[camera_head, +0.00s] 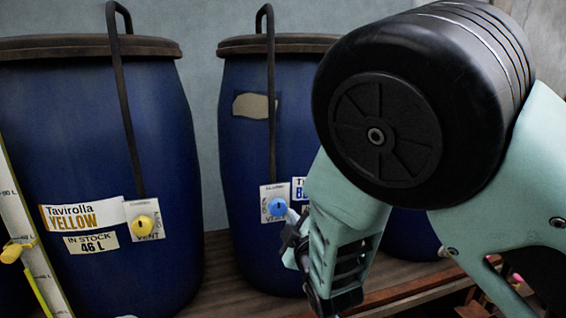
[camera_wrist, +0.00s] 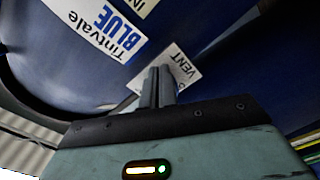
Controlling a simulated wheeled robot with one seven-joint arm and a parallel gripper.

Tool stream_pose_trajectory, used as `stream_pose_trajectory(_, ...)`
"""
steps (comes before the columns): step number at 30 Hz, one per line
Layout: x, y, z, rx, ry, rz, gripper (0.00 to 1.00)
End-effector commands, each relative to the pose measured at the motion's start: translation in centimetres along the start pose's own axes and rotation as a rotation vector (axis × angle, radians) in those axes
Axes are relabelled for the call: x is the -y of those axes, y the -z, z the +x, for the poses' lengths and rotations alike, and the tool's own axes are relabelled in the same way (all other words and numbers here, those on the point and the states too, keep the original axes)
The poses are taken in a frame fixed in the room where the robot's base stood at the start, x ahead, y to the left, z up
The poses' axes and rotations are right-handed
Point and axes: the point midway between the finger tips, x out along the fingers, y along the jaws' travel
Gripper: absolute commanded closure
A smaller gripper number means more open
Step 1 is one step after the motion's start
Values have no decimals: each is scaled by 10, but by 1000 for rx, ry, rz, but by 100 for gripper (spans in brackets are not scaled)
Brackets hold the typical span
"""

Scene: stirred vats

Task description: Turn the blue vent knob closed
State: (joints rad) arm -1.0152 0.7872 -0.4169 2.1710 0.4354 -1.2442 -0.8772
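The blue vent knob (camera_head: 277,207) sits on a white plate (camera_head: 266,190) low on the front of the middle blue vat (camera_head: 240,150). Small lettering stands above the knob, with VENT below it; the knob's exact angle is too small to read. My gripper (camera_head: 292,217) is just to the lower right of the knob, with its tips close to it; I cannot tell whether they touch. In the wrist view the gripper fingers (camera_wrist: 161,82) are together, in front of the VENT plate (camera_wrist: 186,67). They hide the knob there.
A label reading Tintvale BLUE (camera_wrist: 108,30) is beside the plate. The left vat (camera_head: 100,130), labelled Tavirolla YELLOW, has a yellow vent knob (camera_head: 144,225). Dark pipes (camera_head: 122,90) run down the vat fronts. A graduated gauge (camera_head: 30,240) stands at far left. The vats stand on a wooden shelf (camera_head: 225,285).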

Motion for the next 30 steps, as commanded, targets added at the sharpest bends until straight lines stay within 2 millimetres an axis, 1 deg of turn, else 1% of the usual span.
stream_pose_trajectory(4, 2, -3, 0, -4, 1, 2, 100)
stream_pose_trajectory(7, 1, -4, -5, -2, 1, 1, 100)
stream_pose_trajectory(18, 1, -5, -47, 1, 1, 1, 100)
stream_pose_trajectory(21, 1, -5, -56, 1, 1, 0, 100)
stream_pose_trajectory(24, 0, -6, -60, 2, 0, 0, 100)
stream_pose_trajectory(30, 0, -6, -60, 2, 0, 0, 100)
